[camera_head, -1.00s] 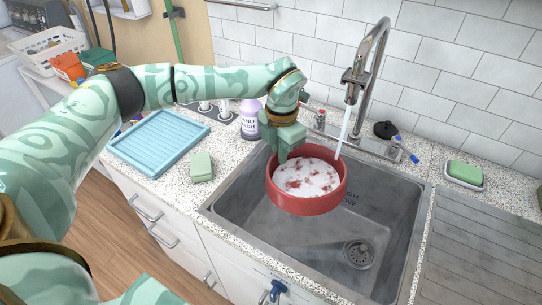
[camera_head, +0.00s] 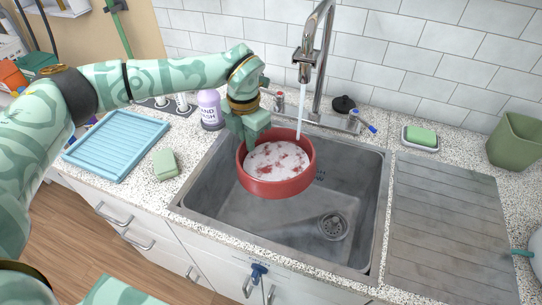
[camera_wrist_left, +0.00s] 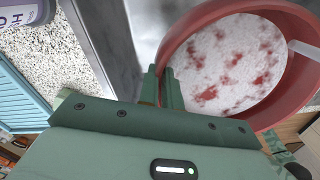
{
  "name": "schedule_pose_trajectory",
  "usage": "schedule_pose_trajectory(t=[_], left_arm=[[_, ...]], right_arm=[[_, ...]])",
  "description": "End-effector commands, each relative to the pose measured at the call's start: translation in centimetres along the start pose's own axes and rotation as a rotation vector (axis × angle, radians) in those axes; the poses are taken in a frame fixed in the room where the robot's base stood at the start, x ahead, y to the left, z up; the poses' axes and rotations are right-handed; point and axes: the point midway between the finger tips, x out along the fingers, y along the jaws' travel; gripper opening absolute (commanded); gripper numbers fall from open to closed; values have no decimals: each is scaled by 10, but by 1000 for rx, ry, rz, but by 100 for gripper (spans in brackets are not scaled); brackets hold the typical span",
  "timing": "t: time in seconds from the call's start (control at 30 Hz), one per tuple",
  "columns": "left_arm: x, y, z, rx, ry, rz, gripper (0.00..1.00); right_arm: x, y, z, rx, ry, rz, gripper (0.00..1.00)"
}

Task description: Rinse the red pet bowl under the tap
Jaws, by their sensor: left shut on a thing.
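The red pet bowl (camera_head: 277,187) is held upright above the left part of the sink basin (camera_head: 335,195). It contains whitish, cloudy stuff with reddish-brown patches. My left gripper (camera_head: 250,138) is shut on the bowl's rim at its back left. In the left wrist view the fingers (camera_wrist_left: 163,90) pinch the wall of the bowl (camera_wrist_left: 178,55). The tap (camera_head: 313,50) is running. Its thin stream (camera_head: 300,110) comes down inside the bowl near the back right rim, and shows at the right of the wrist view (camera_wrist_left: 303,50). My right gripper is not in view.
Left of the sink are a blue tray (camera_head: 118,145), a green sponge (camera_head: 165,164) and a hand wash bottle (camera_head: 210,108). Right of it are a green soap on a dish (camera_head: 421,137), a ridged drainboard (camera_head: 450,220) and a green bin (camera_head: 517,142). The basin around the drain (camera_head: 333,226) is clear.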

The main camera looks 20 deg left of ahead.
Motion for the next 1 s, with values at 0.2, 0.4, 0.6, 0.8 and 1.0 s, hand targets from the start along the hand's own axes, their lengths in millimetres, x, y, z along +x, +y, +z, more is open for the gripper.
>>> schedule_pose_trajectory(t=[0.2, 0.4, 0.6, 0.8, 1.0], left_arm=[[0, -2, 0, -1, -1, 0, 0], [0, 1, 0, -1, -1, 0, 0], [0, 9, 2, -1, -1, 0, 0], [0, 10, 2, 0, -1, 0, 0], [-1, 5, 1, 0, 0, 0, 0]], right_arm=[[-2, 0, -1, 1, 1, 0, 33], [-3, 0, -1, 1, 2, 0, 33], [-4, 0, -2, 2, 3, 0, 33], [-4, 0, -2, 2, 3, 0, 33], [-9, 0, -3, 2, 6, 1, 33]])
